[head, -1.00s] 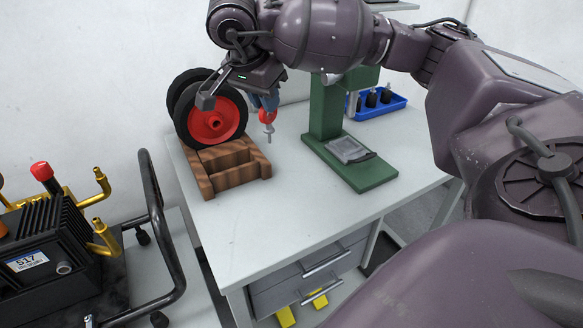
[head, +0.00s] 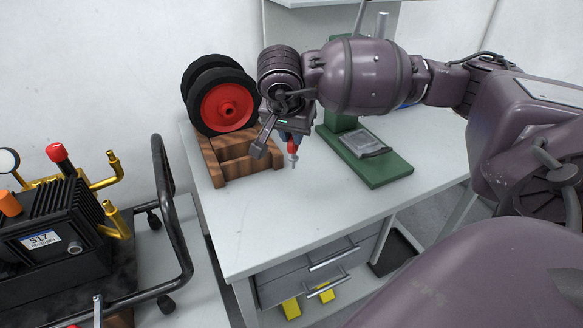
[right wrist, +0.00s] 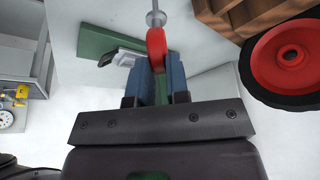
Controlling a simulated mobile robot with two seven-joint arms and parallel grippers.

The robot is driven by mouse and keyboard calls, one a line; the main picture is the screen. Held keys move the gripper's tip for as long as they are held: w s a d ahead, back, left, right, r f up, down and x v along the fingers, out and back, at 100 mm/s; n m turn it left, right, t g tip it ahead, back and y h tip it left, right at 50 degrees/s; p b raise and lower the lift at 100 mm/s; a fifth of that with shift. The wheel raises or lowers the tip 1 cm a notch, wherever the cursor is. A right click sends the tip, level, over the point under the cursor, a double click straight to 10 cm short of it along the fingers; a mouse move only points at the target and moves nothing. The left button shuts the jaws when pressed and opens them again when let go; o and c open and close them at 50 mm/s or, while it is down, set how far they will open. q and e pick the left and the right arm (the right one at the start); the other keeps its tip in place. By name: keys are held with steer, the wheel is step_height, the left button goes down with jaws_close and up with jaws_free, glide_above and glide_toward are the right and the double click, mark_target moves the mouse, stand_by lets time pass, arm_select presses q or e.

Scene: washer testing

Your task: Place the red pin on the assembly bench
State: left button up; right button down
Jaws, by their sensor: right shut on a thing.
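The red pin (head: 292,148), with a grey metal tip, is held point down in my right gripper (head: 290,135). In the right wrist view the red pin (right wrist: 157,48) sits between the blue fingers of the right gripper (right wrist: 157,75), which are shut on it. The pin is over the white assembly bench (head: 275,225); its tip appears close above the bench top, but I cannot tell whether it touches. My left gripper is not in view.
A wooden rack (head: 232,170) with red-hubbed wheels (head: 226,106) stands left of the pin. A green press base (head: 375,165) stands to its right. The front of the bench top is clear. A cart with a black machine (head: 50,235) stands left.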

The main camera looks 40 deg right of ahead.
step_height(320, 180, down, 9)
steer(key=shift+f+b, duration=0.15)
steer(key=shift+b, duration=0.15)
stand_by(0.4)
steer(key=shift+f, duration=0.15)
steer(key=c, duration=1.1)
jaws_free()
steer(key=p+v, duration=0.1)
steer(key=v, duration=1.1)
steer(key=shift+r, duration=0.25)
